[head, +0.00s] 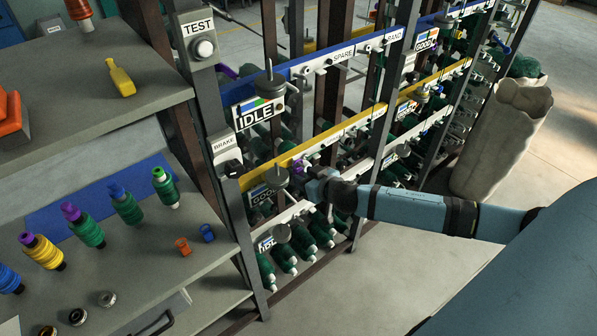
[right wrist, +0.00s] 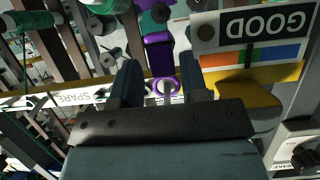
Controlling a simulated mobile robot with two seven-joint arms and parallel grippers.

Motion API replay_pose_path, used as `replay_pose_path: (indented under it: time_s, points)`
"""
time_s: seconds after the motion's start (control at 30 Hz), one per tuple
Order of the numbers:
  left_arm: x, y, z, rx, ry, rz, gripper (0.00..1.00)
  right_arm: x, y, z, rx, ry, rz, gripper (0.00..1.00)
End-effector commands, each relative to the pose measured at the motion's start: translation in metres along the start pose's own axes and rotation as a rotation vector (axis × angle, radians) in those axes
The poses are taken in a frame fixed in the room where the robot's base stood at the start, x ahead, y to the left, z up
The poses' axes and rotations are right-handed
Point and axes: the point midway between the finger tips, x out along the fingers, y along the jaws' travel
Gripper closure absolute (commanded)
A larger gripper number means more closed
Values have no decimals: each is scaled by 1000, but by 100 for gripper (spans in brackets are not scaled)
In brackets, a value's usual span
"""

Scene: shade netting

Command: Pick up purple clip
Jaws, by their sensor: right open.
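The purple clip (head: 299,167) shows small on the rack, just left of my right gripper in the head view. In the right wrist view a purple piece (right wrist: 158,55) stands between and beyond my fingers, with a purple ring near the rail. I cannot tell whether the ring and the piece are one part. My right gripper (head: 316,184) is at the rack's front, near the yellow rail. In the right wrist view its two fingers (right wrist: 162,80) are apart, one on each side of the purple ring, and nothing is clamped. My left gripper is not in view.
The rack's yellow rail (head: 324,139) and a GOOD sign (right wrist: 262,25) are close to my right gripper. Several green spools (head: 303,241) hang below. A grey shelf (head: 130,260) with colored spools stands left. A pale sack (head: 500,135) stands right. The front floor is clear.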

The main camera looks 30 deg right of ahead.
Motion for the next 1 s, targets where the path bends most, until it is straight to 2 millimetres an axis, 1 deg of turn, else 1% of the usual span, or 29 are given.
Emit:
replay_pose_path:
  time_s: [0.03, 0.2, 0.3, 0.5, 0.57, 0.6, 0.67, 0.73, 0.77, 1.0]
  points:
    - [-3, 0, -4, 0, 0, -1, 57, 7, 0, -5, -1, 2, 1, 60]
    - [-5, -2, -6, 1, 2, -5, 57, 28, -1, -2, -1, 0, 1, 60]
    - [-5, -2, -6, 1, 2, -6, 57, 32, -1, -2, 0, 1, 0, 60]
    - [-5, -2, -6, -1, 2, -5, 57, 32, -1, -1, 0, 0, 0, 60]
    - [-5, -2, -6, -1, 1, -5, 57, 32, -1, -1, 0, 0, 0, 73]
    - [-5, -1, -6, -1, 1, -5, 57, 32, -1, -1, 0, 0, 0, 83]
    - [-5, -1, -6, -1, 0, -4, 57, 32, -1, -1, 0, 0, 0, 95]
    - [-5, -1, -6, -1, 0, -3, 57, 32, -1, -1, 0, 0, 0, 95]
    - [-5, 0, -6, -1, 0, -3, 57, 32, -1, -1, 0, 0, 0, 99]
    - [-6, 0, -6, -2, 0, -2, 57, 32, 0, -2, 0, 0, 0, 99]
